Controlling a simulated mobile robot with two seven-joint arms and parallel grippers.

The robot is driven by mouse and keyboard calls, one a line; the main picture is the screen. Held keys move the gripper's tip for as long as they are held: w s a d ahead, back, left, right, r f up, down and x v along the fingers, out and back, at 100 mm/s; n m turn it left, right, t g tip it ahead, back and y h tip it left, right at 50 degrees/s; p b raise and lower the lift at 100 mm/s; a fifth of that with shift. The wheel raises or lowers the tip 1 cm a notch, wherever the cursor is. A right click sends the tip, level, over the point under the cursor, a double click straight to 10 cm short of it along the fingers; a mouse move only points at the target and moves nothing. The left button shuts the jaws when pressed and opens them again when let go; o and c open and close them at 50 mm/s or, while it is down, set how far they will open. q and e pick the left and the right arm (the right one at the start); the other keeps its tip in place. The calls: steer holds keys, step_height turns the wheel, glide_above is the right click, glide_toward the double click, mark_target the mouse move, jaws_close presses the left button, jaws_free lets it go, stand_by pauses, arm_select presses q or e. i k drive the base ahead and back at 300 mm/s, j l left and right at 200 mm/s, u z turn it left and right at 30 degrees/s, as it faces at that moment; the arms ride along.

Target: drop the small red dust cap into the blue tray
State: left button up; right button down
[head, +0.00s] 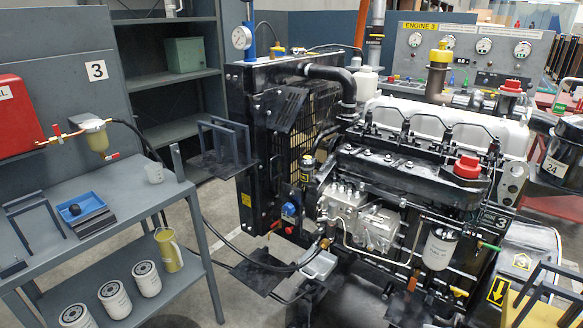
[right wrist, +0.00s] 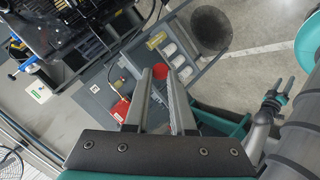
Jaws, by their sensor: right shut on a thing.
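My right gripper (right wrist: 159,72) shows in the right wrist view, shut on the small red dust cap (right wrist: 157,69) at its fingertips. The cap and this gripper are not in the head view. The small blue tray (head: 98,203) lies on the grey bench at the left of the head view, with a dark blue round thing in it. I cannot make out the tray in the right wrist view.
The grey bench (head: 120,195) also carries a black rack (head: 35,212) and a clear cup (head: 154,172). White filters (head: 115,299) and a yellowish jug (head: 168,250) stand on its lower shelf. A filter bowl (head: 96,137) hangs behind. The engine (head: 400,180) stands to the right.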

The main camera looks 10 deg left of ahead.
mark_target(95, 204)
steer(key=i+j+u, duration=0.1)
steer(key=j+u, duration=0.15)
steer(key=j, duration=0.15)
steer(key=i+j+u, duration=0.2)
steer(key=j, duration=0.15)
steer(key=i+j+u, duration=0.5)
steer(key=j, duration=0.2)
steer(key=k, duration=0.1)
